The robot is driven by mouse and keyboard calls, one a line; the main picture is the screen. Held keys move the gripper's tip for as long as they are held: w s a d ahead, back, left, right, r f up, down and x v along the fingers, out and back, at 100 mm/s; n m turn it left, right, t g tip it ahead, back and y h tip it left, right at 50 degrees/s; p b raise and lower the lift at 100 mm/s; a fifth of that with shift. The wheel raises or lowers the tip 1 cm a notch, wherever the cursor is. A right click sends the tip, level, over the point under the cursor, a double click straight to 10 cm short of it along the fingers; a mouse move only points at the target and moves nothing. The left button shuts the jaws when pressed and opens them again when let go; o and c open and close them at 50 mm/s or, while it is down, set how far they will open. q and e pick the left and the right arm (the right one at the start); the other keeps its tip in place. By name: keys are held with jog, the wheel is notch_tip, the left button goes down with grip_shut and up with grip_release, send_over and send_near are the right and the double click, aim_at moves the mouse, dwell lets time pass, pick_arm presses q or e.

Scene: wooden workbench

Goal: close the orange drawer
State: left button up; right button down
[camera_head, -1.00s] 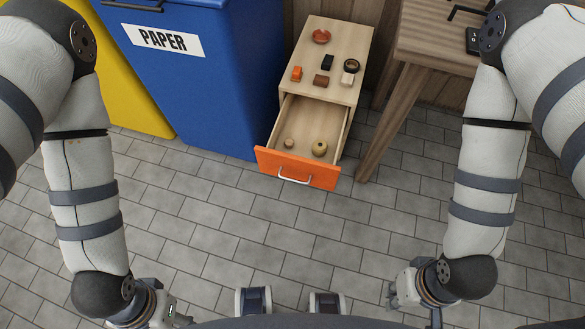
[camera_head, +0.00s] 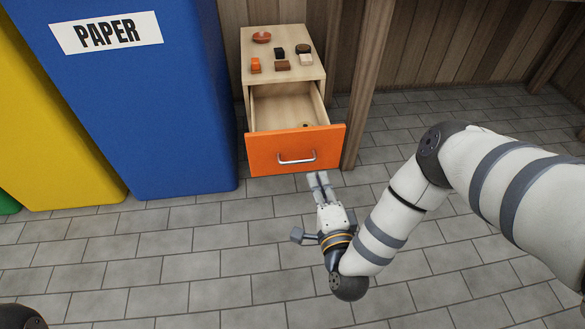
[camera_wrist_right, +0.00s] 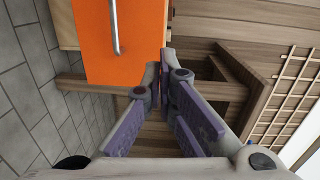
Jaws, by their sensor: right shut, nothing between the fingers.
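The orange drawer (camera_head: 295,150) is pulled out of the small wooden cabinet (camera_head: 283,72). Its orange front carries a silver handle (camera_head: 297,159); a small yellowish item (camera_head: 305,125) shows inside. My right gripper (camera_head: 319,178) is shut and empty, just in front of the lower part of the drawer front in the head view. In the right wrist view its fingertips (camera_wrist_right: 163,58) meet beside the orange front (camera_wrist_right: 100,40); I cannot tell if they touch it. My left gripper is not in view.
A blue paper bin (camera_head: 135,110) stands left of the cabinet, with a yellow bin (camera_head: 50,140) beyond it. A wooden table leg (camera_head: 368,80) stands close on the cabinet's right. Several small items sit on the cabinet top. The tiled floor (camera_head: 200,265) in front is clear.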

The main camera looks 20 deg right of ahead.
jog(key=b, duration=0.4)
send_near(309, 137)
jog(key=w+r, duration=0.2)
jog(key=w, duration=0.4)
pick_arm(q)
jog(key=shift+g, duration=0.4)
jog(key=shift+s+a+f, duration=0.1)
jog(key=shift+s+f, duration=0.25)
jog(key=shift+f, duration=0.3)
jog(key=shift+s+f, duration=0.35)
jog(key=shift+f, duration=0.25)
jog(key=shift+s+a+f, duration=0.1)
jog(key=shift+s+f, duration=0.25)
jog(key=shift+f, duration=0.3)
pick_arm(e)
jog(key=shift+w+d+r+m+t+h, duration=0.1)
jog(key=shift+w+d+m+t+h, duration=0.2)
jog(key=shift+w+d+m+h, duration=0.15)
jog(key=shift+w, duration=0.15)
